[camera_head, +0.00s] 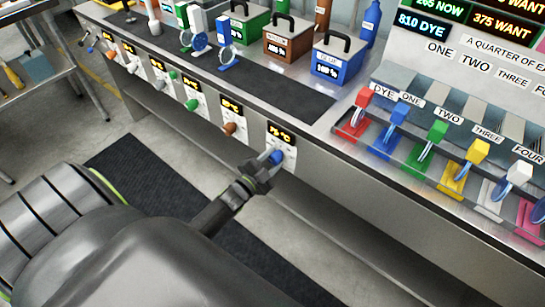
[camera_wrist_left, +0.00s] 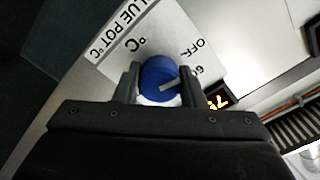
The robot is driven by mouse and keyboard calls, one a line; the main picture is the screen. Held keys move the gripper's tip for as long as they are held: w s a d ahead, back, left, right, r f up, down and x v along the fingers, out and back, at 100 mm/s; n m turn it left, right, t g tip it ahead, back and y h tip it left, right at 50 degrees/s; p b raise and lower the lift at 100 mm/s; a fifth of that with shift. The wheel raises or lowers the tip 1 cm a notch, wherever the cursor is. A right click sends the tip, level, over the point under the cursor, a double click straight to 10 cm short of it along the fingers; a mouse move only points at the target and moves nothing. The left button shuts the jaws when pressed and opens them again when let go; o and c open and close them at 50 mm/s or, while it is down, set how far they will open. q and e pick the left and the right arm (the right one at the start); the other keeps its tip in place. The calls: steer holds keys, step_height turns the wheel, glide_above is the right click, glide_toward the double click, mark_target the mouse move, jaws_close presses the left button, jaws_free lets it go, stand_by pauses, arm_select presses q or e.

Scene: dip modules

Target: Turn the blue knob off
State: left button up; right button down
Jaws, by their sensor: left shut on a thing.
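The blue knob (camera_head: 276,157) sits on a white plate on the front face of the bench, below a lit display (camera_head: 281,134) that seems to read 75 °C. My left gripper (camera_head: 262,167) is at the knob. In the left wrist view the blue knob (camera_wrist_left: 160,78) lies between the two fingers of my left gripper (camera_wrist_left: 160,85), which are shut on it. The plate (camera_wrist_left: 180,35) is marked "BLUE POT °C" and "OFF". My right gripper is not in view.
An orange-brown knob (camera_head: 229,128) and a green knob (camera_head: 191,104) are to the left along the same face. A blue lidded pot (camera_head: 338,62) stands on the bench above. Coloured levers, including a red one (camera_head: 362,98), are at the right.

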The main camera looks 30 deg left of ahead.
arm_select(q)
steer(key=shift+n, duration=0.4)
steer(key=o, duration=1)
steer(key=shift+s+f, duration=0.1)
steer(key=shift+s, duration=0.05)
steer(key=s+a+b, duration=0.1)
steer(key=s, duration=1.6)
steer(key=shift+a, duration=0.2)
